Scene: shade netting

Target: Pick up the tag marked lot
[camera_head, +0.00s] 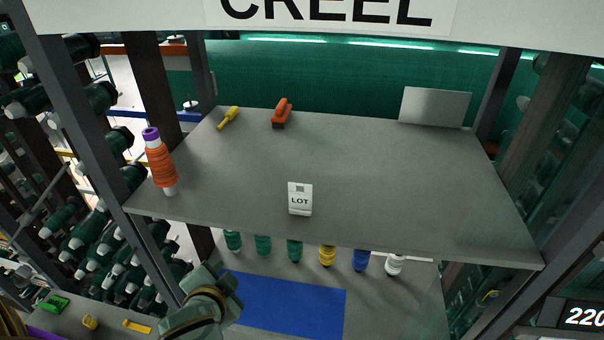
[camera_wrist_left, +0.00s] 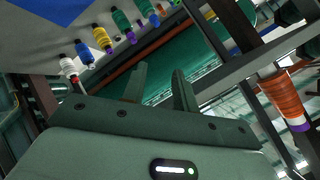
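The tag marked LOT (camera_head: 300,208) is a small white card standing near the front edge of the grey upper shelf (camera_head: 400,185) in the head view. Its black lettering faces me, with a grey square above it. My left gripper (camera_head: 228,283) is lower left of the tag in the head view, apart from it. In the left wrist view my left gripper (camera_wrist_left: 159,78) has its two fingers spread with nothing between them. I cannot make out the tag in the left wrist view. My right gripper is not in view.
An orange spool (camera_head: 160,165) stands at the shelf's left edge. A yellow tool (camera_head: 229,118), an orange-red brush (camera_head: 282,112) and a grey plate (camera_head: 435,107) are at the back. Colored spools and a blue mat (camera_head: 285,303) are below. Posts flank the shelf; its middle is clear.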

